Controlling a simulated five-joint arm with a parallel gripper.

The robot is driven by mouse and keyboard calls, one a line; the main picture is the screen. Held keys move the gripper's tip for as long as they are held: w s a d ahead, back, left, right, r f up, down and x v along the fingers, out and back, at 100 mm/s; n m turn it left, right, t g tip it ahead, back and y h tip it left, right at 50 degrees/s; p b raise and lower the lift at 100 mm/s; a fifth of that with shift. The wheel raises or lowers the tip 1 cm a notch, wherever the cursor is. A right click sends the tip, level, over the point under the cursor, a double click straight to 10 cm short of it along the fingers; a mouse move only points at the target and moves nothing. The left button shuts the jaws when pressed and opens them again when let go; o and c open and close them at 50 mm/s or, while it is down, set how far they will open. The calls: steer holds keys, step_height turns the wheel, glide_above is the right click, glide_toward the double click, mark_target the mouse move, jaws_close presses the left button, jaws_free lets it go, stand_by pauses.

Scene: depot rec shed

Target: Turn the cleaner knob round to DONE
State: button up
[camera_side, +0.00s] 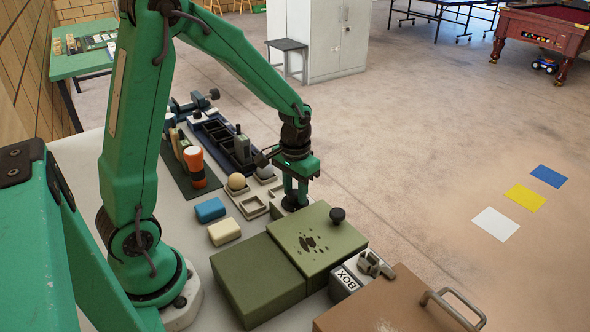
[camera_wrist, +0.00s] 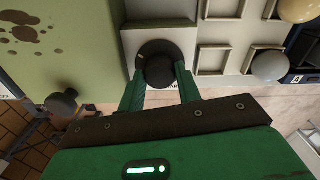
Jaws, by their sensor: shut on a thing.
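A dark round knob (camera_wrist: 158,64) sits on a pale plate beside a green case, seen in the wrist view. In the side view only a dark bit of the knob (camera_side: 290,204) shows beneath my gripper (camera_side: 296,192). In the wrist view both green fingers of my gripper (camera_wrist: 159,80) are closed on the knob's two sides.
The green case (camera_side: 322,240) with dark stains and a black lid knob (camera_side: 338,215) stands close in front. Square pale trays (camera_side: 252,206), a blue block (camera_side: 210,209) and a cream block (camera_side: 224,231) lie left. A brown handled lid (camera_side: 385,305) is at the front.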

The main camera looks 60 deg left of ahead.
steer(key=m, duration=0.4)
steer(key=shift+m, duration=0.3)
steer(key=m, duration=0.4)
steer(key=shift+m, duration=0.3)
steer(key=m, duration=0.3)
steer(key=shift+m, duration=0.3)
steer(key=m, duration=0.4)
steer(key=shift+m, duration=0.3)
steer(key=m, duration=0.4)
steer(key=shift+m, duration=0.3)
steer(key=m, duration=0.3)
steer(key=shift+m, duration=0.3)
steer(key=m, duration=0.4)
steer(key=shift+m, duration=2.1)
